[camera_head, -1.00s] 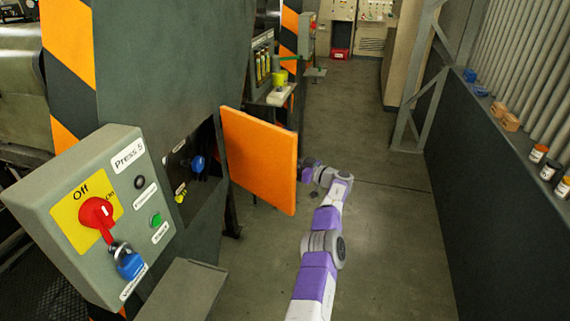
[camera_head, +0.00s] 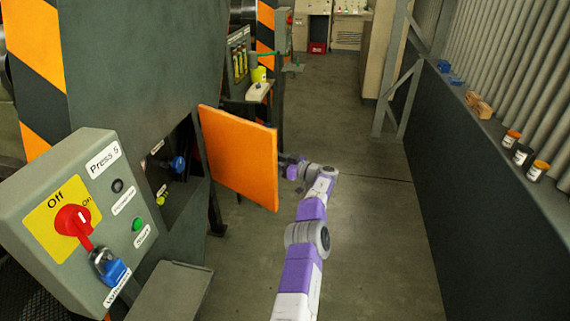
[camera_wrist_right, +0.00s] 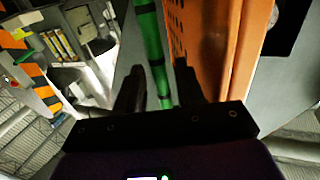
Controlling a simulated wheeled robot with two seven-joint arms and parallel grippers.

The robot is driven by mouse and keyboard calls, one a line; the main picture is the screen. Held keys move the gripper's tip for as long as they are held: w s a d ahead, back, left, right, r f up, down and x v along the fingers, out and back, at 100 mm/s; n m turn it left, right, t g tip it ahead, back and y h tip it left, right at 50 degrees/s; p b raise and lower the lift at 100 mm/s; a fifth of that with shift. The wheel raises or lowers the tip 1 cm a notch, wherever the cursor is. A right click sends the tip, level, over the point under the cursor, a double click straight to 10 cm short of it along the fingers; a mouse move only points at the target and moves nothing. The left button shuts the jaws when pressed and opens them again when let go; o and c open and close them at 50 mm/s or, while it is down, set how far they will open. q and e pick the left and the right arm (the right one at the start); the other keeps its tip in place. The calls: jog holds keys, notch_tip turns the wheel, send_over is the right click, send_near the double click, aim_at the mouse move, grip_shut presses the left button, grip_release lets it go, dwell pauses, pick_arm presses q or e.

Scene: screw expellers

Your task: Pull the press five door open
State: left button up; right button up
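The orange press five door (camera_head: 238,155) stands swung out from the press in the head view, with the dark opening behind its hinge side uncovered. My right arm reaches forward past the door, and its gripper is largely hidden behind the door's free edge. My left gripper is not in view.
The Press 5 control box (camera_head: 75,215) with a red switch is at the left. A blue knob (camera_head: 178,164) shows in the press opening. A ledge with jars (camera_head: 524,155) runs along the right wall. The floor (camera_head: 375,230) between is clear.

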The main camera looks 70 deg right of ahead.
jog(key=v, duration=0.6)
jog(key=shift+s+p, duration=0.2)
jog(key=shift+p, duration=0.15)
jog(key=shift+c, duration=0.3)
